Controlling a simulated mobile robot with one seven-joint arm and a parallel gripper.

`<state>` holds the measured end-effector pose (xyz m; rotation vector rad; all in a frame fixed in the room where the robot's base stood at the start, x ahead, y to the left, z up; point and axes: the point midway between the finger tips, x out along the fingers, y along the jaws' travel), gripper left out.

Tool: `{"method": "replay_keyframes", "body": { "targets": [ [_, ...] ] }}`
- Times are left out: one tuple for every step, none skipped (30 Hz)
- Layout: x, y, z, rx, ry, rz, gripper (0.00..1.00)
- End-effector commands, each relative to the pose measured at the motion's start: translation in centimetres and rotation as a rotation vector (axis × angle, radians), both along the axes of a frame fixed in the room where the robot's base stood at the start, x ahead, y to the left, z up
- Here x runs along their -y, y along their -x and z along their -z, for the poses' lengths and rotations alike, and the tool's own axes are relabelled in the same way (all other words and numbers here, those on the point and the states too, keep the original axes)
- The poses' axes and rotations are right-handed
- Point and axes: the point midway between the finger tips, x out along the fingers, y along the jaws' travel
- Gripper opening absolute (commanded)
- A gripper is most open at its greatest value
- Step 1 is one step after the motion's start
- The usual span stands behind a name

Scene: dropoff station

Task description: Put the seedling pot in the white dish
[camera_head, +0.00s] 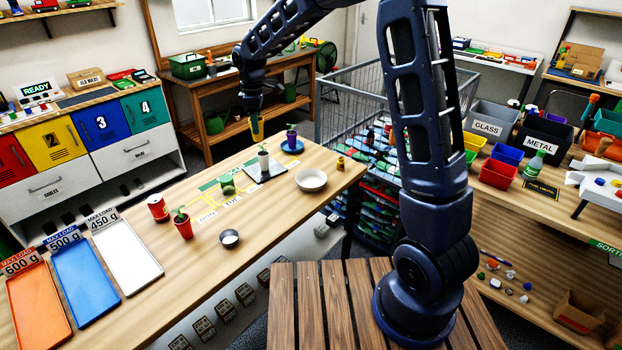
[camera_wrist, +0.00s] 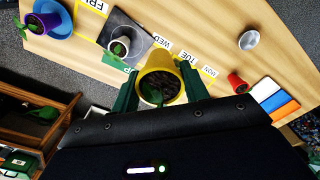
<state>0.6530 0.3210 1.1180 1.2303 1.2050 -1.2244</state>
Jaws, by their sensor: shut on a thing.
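My gripper (camera_head: 255,114) is shut on a yellow seedling pot (camera_head: 257,131), held above the far part of the long table. In the wrist view the yellow pot (camera_wrist: 158,82), with soil and a green seedling, sits between my green fingers (camera_wrist: 157,88). A round white dish (camera_head: 312,181) stands empty on the table, right of and nearer than the held pot in the head view; I do not see it in the wrist view. A white seedling pot (camera_head: 263,158) stands on a dark square plate (camera_head: 277,170). A purple seedling pot (camera_head: 291,134) stands on a blue saucer (camera_head: 292,148).
A green pot (camera_head: 227,184), a red can (camera_head: 157,207), a red seedling pot (camera_head: 182,225) and a small metal bowl (camera_head: 229,238) stand further left. A small yellow-brown object (camera_head: 340,162) is right of the dish. A wire cage (camera_head: 350,110) stands beyond the table edge.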

Motion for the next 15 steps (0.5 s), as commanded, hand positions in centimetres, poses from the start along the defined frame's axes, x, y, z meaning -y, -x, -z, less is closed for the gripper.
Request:
{"method": "replay_keyframes", "body": {
  "targets": [
    [1.9, -0.5, -0.1, 0.001, 0.0, 0.006, 0.21],
    [2.9, -0.6, -0.1, 0.002, 0.0, 0.004, 0.21],
    [4.2, -0.9, -0.1, 0.002, 0.0, 0.002, 0.21],
    [5.3, -1.0, -0.1, 0.001, 0.001, 0.002, 0.21],
    [6.2, -1.1, -0.1, 0.002, 0.001, 0.0, 0.21],
    [7.6, -1.3, -0.1, 0.002, 0.001, -0.001, 0.21],
    [8.5, -1.4, -0.1, 0.002, 0.002, -0.003, 0.21],
    [9.5, -1.4, -0.1, 0.003, 0.002, -0.004, 0.21],
    [10.7, -1.5, -0.1, 0.004, 0.002, -0.006, 0.21],
    [11.5, -1.5, -0.1, 0.004, 0.002, -0.007, 0.21],
    [12.4, -1.5, 0.0, 0.005, 0.002, -0.009, 0.21],
    [13.4, -1.5, 0.0, 0.004, 0.003, -0.011, 0.21],
    [14.1, -1.5, 0.0, 0.005, 0.004, -0.012, 0.21],
    [14.7, -1.4, 0.0, 0.005, 0.004, -0.013, 0.21],
    [15.5, -1.4, 0.0, 0.005, 0.004, -0.015, 0.21]
  ]
}}
